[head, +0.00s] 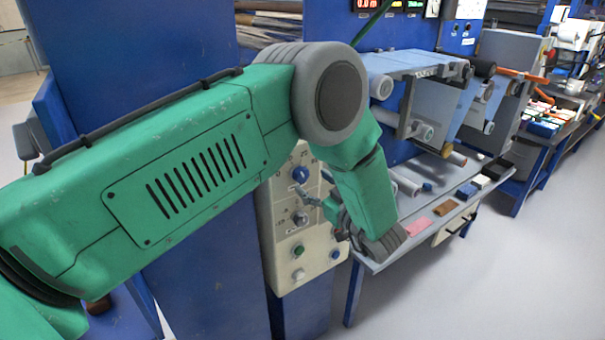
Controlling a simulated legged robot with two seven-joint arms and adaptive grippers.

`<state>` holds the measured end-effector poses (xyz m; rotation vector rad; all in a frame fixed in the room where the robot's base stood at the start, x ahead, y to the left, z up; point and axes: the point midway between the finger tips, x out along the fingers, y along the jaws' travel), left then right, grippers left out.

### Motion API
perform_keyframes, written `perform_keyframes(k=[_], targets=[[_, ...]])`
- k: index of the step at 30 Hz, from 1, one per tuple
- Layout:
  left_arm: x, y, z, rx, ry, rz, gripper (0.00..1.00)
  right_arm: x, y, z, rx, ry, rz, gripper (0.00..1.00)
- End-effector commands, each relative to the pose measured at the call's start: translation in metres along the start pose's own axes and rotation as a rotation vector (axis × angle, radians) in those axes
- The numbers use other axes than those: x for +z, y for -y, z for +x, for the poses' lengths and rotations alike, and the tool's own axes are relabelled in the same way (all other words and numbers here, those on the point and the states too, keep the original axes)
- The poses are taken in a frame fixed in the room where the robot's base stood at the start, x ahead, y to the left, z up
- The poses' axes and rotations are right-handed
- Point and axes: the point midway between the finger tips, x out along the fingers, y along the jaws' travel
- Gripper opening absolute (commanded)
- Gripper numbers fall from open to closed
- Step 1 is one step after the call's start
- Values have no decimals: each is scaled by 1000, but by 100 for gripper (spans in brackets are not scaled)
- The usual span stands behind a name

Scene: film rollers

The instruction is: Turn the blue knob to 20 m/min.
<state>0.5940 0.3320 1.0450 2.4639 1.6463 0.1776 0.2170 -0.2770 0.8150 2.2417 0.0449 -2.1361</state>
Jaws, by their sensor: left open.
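The blue knob (300,174) sits high on the beige control panel (284,275), and its scale is too small to read. A darker knob (301,218) sits below it. My left gripper (322,212) is in front of the panel, below and to the right of the blue knob, with its fingers pointing left toward the panel. It is open and appears to hold nothing. My green left forearm hides the panel's upper left and part of its right side. I cannot tell whether a fingertip touches the panel. My right gripper is not in view.
Green (298,251) and blue (335,255) buttons are lower on the panel. A red display (367,4) is at the top. The roller machine (410,75) and a grey shelf (437,222) with small blocks stand to the right. The floor at lower right is clear.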

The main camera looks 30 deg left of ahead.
Motion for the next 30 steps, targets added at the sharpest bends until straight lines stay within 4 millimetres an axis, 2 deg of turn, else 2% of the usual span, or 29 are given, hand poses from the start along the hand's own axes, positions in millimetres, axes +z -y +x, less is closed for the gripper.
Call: perform_keyframes(k=[3,9,13,19,23,24,30], targets=[[0,3,24,-3,4,-2,56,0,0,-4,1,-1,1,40],[4,8,50,-5,14,-6,56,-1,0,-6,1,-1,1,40],[5,9,54,-4,15,-6,56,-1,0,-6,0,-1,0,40],[3,5,48,-5,8,-1,55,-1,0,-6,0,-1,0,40],[2,4,45,-5,5,0,9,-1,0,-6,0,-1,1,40],[2,4,45,-4,6,0,6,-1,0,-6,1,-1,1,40],[3,5,43,1,11,-4,6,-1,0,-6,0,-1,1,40]])
